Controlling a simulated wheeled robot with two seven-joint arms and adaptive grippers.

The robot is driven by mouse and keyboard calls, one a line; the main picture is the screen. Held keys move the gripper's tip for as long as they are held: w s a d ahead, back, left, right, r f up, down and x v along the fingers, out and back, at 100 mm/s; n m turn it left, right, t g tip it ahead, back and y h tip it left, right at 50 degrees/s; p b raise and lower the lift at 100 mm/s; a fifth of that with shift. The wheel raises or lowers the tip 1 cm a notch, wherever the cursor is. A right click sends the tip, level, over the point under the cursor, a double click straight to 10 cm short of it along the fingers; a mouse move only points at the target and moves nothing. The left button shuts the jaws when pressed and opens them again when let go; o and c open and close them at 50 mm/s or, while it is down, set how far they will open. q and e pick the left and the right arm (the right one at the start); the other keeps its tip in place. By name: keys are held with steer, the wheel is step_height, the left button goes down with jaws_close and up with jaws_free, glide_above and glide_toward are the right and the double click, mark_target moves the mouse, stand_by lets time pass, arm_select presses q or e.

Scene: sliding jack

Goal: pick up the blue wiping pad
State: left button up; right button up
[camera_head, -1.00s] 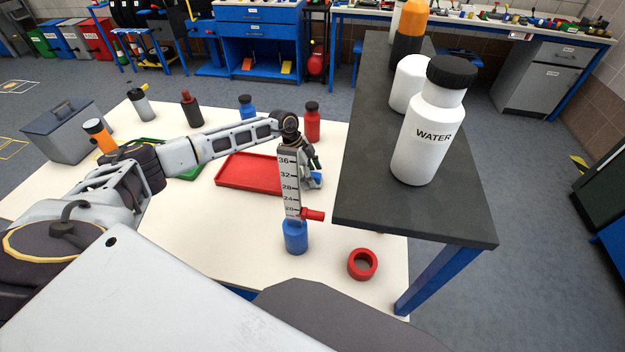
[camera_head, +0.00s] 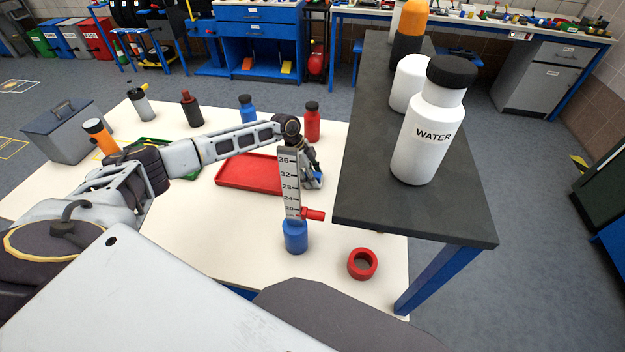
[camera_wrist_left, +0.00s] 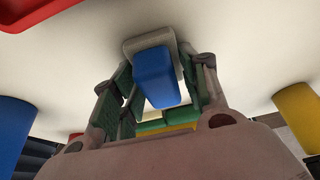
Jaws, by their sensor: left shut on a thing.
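The blue wiping pad (camera_wrist_left: 156,78) shows in the left wrist view as a blue block on a pale grey base. It sits between the two green-lined fingers of my left gripper (camera_wrist_left: 158,92), which is shut on it. In the head view my left gripper (camera_head: 313,180) is low over the white table, right of the red tray and behind the ruler jack. There the pad is mostly hidden by the fingers. I cannot tell whether the pad touches the table. My right gripper is in neither view.
The ruler jack with blue base (camera_head: 295,236) stands just in front of my left gripper. A red ring (camera_head: 362,264) lies front right. The red tray (camera_head: 240,186) lies to the left. A raised dark shelf (camera_head: 370,195) with a white water bottle (camera_head: 425,135) stands close on the right.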

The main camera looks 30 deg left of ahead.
arm_select(q)
steer(key=shift+c, duration=0.4)
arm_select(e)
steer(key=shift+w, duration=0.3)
arm_select(q)
steer(key=shift+r, duration=0.2)
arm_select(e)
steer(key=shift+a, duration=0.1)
